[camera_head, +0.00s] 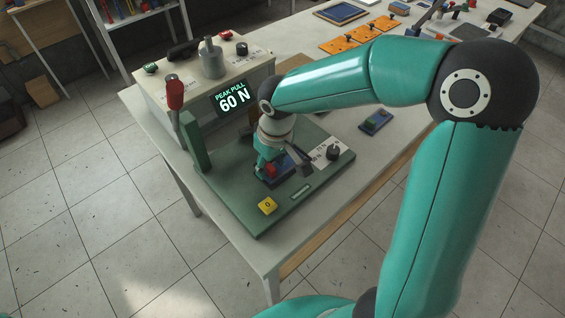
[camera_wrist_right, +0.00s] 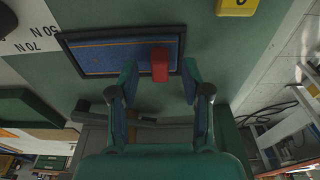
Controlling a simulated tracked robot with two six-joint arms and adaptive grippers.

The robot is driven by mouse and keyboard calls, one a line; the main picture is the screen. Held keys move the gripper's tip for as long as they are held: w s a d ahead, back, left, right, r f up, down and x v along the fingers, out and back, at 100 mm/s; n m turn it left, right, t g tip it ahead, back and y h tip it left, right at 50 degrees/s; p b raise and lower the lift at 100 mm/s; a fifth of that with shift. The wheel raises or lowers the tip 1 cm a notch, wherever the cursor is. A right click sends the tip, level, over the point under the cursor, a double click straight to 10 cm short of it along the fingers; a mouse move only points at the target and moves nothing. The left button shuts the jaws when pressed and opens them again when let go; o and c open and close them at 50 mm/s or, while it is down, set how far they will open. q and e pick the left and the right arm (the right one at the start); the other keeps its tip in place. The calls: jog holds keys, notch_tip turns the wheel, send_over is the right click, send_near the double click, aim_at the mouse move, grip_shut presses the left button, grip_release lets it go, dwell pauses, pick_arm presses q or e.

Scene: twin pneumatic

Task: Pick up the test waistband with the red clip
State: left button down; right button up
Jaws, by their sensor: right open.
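The test waistband appears as a blue piece with a thin orange line (camera_wrist_right: 105,55), lying in a dark frame on the green plate in the right wrist view. Its red clip (camera_wrist_right: 160,65) stands up near the frame's edge, and in the head view it is a small red spot (camera_head: 271,170). My right gripper (camera_head: 266,164) is low over the plate, pointing down. In the wrist view its open fingers (camera_wrist_right: 159,68) are on either side of the red clip, with a visible gap on each side. My left gripper is not in view.
The green plate (camera_head: 240,205) belongs to a tester with a display (camera_head: 233,98) reading "PEAK PULL 60 N". A red-handled lever (camera_head: 175,96) stands at left. A yellow block (camera_head: 267,206) and a black knob (camera_head: 333,152) sit close by. Orange plates (camera_head: 347,40) lie farther back.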

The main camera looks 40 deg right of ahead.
jog(key=shift+f, duration=0.4)
grip_shut()
jog(key=shift+r, duration=0.15)
